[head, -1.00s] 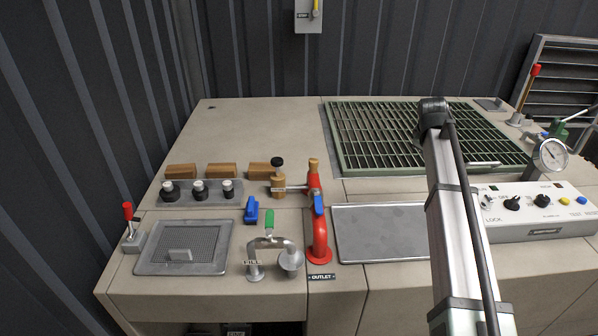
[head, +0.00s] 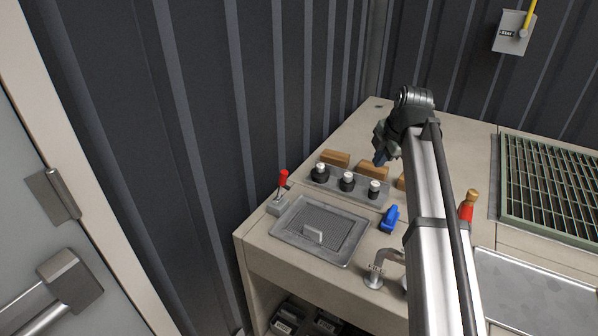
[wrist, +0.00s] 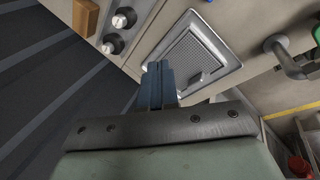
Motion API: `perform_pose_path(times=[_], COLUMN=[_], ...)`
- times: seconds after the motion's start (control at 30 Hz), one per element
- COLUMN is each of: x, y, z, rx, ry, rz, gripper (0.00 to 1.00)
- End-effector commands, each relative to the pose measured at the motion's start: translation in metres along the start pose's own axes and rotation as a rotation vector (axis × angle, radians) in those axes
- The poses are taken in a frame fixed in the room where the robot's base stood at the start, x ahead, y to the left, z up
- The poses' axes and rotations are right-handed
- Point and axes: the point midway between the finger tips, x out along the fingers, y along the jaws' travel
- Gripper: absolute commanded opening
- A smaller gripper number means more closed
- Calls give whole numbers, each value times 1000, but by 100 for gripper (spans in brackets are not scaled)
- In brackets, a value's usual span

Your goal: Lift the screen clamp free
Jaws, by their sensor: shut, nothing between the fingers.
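The screen (head: 328,240) is a grey mesh panel with a small handle, set in the left end of the bench top. A red-handled lever (head: 282,184), which looks like the screen clamp, stands upright on a grey base at its left corner. My gripper (head: 380,158) is above the back of the bench, behind and to the right of the lever and well apart from it. In the wrist view, my blue fingers (wrist: 160,82) are together and empty. The screen (wrist: 195,62) shows beyond them, and the lever is not visible there, probably behind the fingers.
Several black-and-white knobs (head: 346,182) stand on a plate behind the screen, with wooden blocks (head: 335,158) behind them. A blue part (head: 389,219) sits right of the screen. A dark corrugated wall (head: 180,150) closes the left side. My arm hides part of the bench.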

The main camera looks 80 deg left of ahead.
Motion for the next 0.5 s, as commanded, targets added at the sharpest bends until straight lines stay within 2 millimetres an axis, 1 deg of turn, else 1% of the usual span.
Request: perform_pose_path(times=[0.03, 0.07, 0.1, 0.2, 0.3, 0.33, 0.4, 0.5], x=[1, 1, 2, 1, 1, 1, 0, 2], y=[12, 17, 23, 33, 40, 41, 43, 44], z=[-32, -48, -69, -112, -143, -150, -161, -169], rx=[-83, -129, -188, -314, -405, -425, -459, -483], ry=[33, 51, 74, 123, 159, 167, 180, 189], rz=[0, 1, 3, 7, 12, 13, 14, 16], gripper=[0, 0, 0, 0, 0, 0, 0, 0])
